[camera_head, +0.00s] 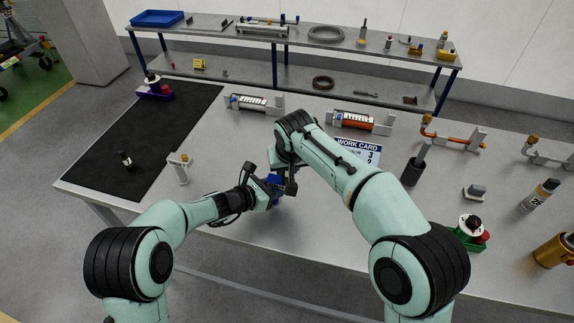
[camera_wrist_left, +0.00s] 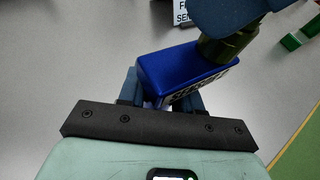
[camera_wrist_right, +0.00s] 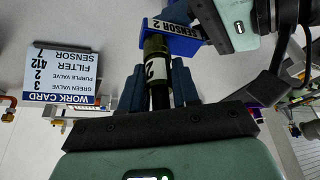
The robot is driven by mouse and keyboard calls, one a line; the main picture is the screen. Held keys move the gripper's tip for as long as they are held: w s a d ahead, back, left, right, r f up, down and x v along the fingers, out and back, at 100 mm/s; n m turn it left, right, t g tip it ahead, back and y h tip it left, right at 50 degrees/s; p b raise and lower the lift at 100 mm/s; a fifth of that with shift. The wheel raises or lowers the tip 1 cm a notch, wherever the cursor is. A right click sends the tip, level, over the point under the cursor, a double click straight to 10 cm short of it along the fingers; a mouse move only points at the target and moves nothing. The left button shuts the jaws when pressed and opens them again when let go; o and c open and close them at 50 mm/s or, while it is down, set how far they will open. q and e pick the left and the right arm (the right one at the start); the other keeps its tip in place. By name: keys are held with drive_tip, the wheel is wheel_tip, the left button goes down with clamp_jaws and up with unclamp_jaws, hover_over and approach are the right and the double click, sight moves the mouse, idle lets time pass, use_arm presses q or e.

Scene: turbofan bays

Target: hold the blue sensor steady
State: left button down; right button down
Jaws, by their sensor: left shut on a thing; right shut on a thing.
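The blue sensor (camera_wrist_left: 180,70), a box with a white label, is between the fingers of my left gripper (camera_wrist_left: 160,98), which is shut on it. In the right wrist view the sensor (camera_wrist_right: 180,38) reads "SENSOR 2". In the head view it is a small blue patch (camera_head: 275,180), mostly hidden by my grippers. My right gripper (camera_wrist_right: 158,90) is shut on a dark olive cylinder (camera_wrist_right: 156,50) with a white label. The cylinder's end meets or overlaps the sensor; I cannot tell whether they are joined. My left gripper (camera_head: 268,192) and right gripper (camera_head: 284,186) are close together above the table.
A black mat (camera_head: 150,135) covers the table's left part. A small post (camera_head: 180,168) stands beside it. Several fixtures and bottles stand at right. The front middle looks clear.

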drive_tip(key=shift+f, duration=0.15)
drive_tip(key=c, duration=0.8)
unclamp_jaws()
drive_tip(key=shift+o, duration=0.2)
drive_tip(key=v, duration=1.2)
use_arm(q)
drive_tip(key=c, duration=0.7)
unclamp_jaws()
